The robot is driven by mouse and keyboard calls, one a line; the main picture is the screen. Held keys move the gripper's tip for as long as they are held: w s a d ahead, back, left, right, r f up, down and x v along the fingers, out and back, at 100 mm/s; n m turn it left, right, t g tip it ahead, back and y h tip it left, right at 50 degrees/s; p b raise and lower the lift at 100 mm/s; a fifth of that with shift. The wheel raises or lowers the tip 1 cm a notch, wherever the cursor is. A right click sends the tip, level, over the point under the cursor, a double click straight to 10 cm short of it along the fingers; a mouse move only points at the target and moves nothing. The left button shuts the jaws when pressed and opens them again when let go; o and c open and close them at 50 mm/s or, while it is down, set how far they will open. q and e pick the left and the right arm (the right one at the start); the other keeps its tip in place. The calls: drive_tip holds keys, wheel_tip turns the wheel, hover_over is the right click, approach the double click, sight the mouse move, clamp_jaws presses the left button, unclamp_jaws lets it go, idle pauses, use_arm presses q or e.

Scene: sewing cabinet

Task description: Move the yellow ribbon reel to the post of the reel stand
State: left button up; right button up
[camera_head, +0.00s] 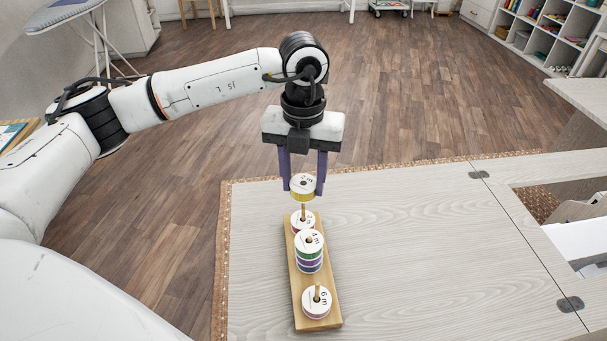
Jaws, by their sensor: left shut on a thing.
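The yellow ribbon reel (303,195) has a white top with dark lettering. My left gripper (304,184) is shut on it, with a purple finger on each side. The reel stand (332,291) is a long wooden base with several posts, standing on the pale table. The held reel appears just above the tip of the far post (303,212); whether it touches the tip I cannot tell. A white-topped reel (301,226) sits low on that far post. The middle post carries a stack of reels (309,251). The near post carries a reel (317,304). My right gripper is not in view.
The pale wooden table top (420,240) is clear to the right of the stand. A metal hinge (570,304) lies in it at the right, near an opening. Shelves (545,30) stand at the far right, and an ironing board (65,12) is at the far left.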

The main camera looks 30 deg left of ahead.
use_arm(q)
drive_tip(key=shift+f, duration=0.1)
drive_tip(key=shift+f+b, duration=0.65)
drive_tip(key=shift+f+b, duration=1.1)
drive_tip(key=shift+f, duration=0.4)
drive_tip(key=o, duration=1.1)
drive_tip(key=shift+o, duration=0.2)
wheel_tip(320, 180, up, 10)
drive_tip(key=shift+r, duration=0.2)
drive_tip(key=shift+s, duration=0.1)
